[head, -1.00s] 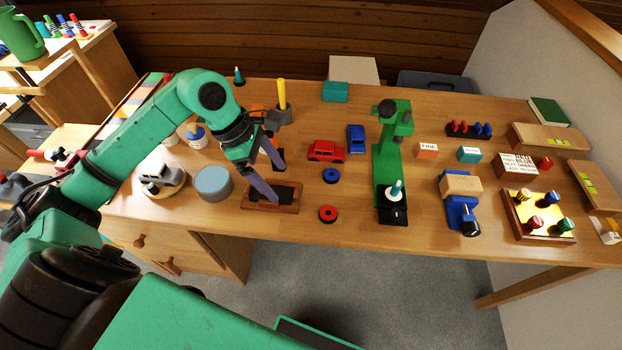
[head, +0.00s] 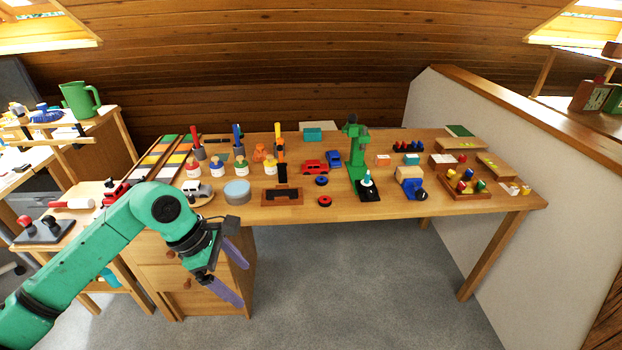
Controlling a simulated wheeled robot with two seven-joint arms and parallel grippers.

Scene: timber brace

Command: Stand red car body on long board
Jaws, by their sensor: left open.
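A red car body (head: 314,166) sits on the workbench, left of a blue car body (head: 334,158) and just above a blue ring. My left gripper (head: 238,276) is open and empty, in front of the bench by its drawers, well apart from the red car. I cannot tell for certain which piece is the long board. Light wooden boards with green-yellow marks lie at the bench's right end, one at the back (head: 480,144) and one at the right edge (head: 496,164). My right gripper is not in view.
A green press (head: 357,170) stands right of the cars. A framed wooden tray (head: 282,196), a blue-grey round tin (head: 237,191) and a red ring (head: 324,201) lie towards the front. Paint pots and coloured strips fill the left. The bench's front middle edge is mostly clear.

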